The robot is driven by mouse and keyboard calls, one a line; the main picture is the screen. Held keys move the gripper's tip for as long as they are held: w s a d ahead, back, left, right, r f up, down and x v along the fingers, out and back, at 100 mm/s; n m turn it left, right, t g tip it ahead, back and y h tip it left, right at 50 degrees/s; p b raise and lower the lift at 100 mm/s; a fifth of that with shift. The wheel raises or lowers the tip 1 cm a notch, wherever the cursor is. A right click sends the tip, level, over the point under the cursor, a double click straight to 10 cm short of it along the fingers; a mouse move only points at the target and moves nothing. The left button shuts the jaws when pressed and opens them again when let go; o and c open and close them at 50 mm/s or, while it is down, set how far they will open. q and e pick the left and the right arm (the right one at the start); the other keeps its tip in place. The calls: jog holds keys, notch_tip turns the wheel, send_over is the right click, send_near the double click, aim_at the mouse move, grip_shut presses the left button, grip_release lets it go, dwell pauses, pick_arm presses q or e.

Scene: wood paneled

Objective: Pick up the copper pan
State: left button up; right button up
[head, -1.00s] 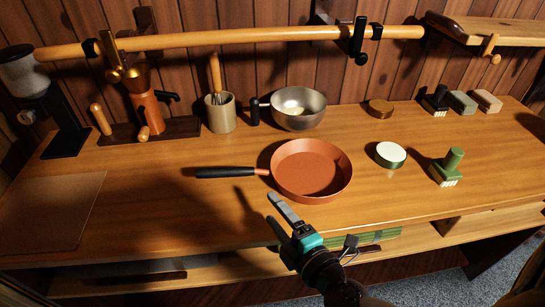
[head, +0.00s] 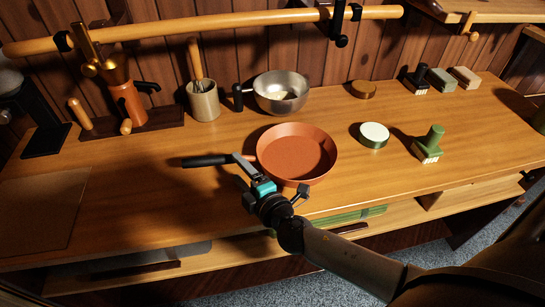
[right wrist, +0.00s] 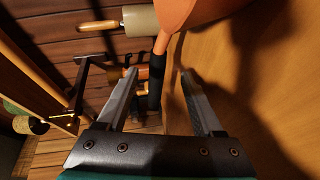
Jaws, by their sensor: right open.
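The copper pan (head: 297,153) lies flat on the wooden counter. Its black handle (head: 203,161) points left. My right gripper (head: 240,169) is open at the near side of the handle, close to where the handle meets the pan. In the right wrist view the pan (right wrist: 177,14) is at the top. Its handle shows between my two spread fingers (right wrist: 160,76), with space visible on both sides. I cannot tell how far the fingers are above or below the handle. My left gripper is not in view.
Behind the pan stand a steel pot (head: 281,93) and a utensil crock (head: 203,101). To its right are a white-topped round tin (head: 373,135) and a green brush (head: 429,145). The counter left of the handle is clear, with a cutting board (head: 40,210) beyond.

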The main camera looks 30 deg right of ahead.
aim_at(232, 161)
jog(key=shift+w+a+f, duration=0.15)
jog(key=shift+w, duration=1.2)
jog(key=shift+w+a+f, duration=0.1)
jog(key=shift+w+a, duration=0.05)
jog(key=shift+w, duration=1.2)
grip_shut()
